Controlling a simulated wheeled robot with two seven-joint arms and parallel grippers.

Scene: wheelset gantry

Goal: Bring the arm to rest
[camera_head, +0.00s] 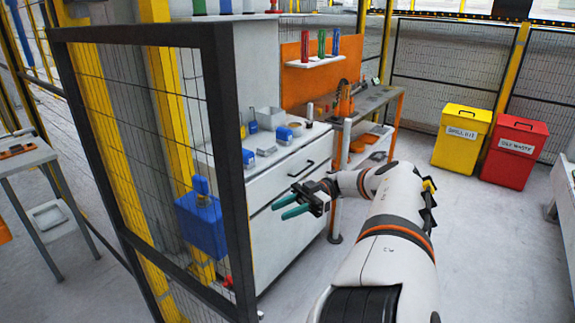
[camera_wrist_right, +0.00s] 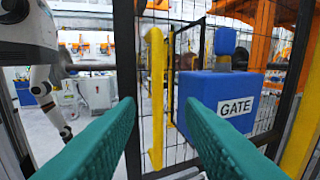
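My right arm (camera_head: 390,245) reaches forward from the bottom of the head view. My right gripper (camera_head: 287,206) has two teal fingers that stand apart with nothing between them. It is in the air in front of the white drawer cabinet (camera_head: 275,240), to the right of the mesh gate. In the right wrist view the two fingers of the gripper (camera_wrist_right: 162,125) frame an empty gap, with the mesh behind it. My left gripper is not in view.
The black-framed mesh gate (camera_head: 222,130) with a blue box (camera_head: 203,225) stands left of my gripper; the box's GATE label (camera_wrist_right: 237,107) shows in the wrist view. A workbench (camera_head: 370,105), yellow bin (camera_head: 461,135) and red bin (camera_head: 514,153) stand beyond.

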